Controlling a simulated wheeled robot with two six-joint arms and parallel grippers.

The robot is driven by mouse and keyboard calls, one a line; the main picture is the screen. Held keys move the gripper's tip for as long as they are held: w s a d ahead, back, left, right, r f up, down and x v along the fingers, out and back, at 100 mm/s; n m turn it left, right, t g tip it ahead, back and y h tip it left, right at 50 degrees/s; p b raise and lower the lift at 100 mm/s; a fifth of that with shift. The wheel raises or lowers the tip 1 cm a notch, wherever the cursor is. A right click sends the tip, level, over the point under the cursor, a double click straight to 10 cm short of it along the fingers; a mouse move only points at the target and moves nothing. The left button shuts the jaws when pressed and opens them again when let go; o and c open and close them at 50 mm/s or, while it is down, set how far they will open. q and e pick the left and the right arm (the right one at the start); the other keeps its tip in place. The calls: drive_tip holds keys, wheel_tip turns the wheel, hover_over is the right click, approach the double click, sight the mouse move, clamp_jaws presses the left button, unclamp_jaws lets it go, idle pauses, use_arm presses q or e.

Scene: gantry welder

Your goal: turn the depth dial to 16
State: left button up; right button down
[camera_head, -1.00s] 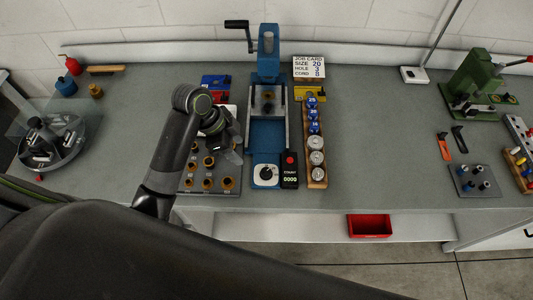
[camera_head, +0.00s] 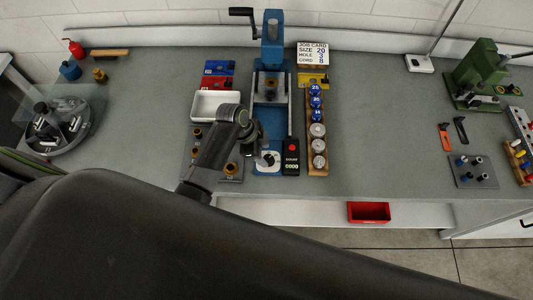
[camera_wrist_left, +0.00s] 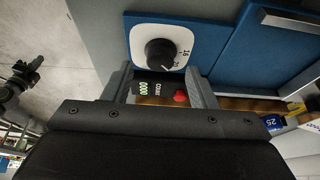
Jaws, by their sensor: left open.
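The depth dial is a black round knob (camera_wrist_left: 160,53) on a white plate, on the blue base of the press. In the head view the white dial plate (camera_head: 268,163) is partly hidden by my left gripper (camera_head: 262,154). A dark arm end at the wrist view's left edge looks like my right gripper (camera_wrist_left: 28,70).
The black counter box (camera_head: 291,157) with a red button stands right beside the dial. A wooden rack of weights (camera_head: 317,140) is right of it. A white tray (camera_head: 215,105) and a plate of brass pieces lie left. The job card (camera_head: 313,55) reads size 20, hole 3, cord 8.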

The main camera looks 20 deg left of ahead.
sight(268, 158)
use_arm(q)
drive_tip(key=shift+x, duration=1.5)
drive_tip(key=c, duration=1)
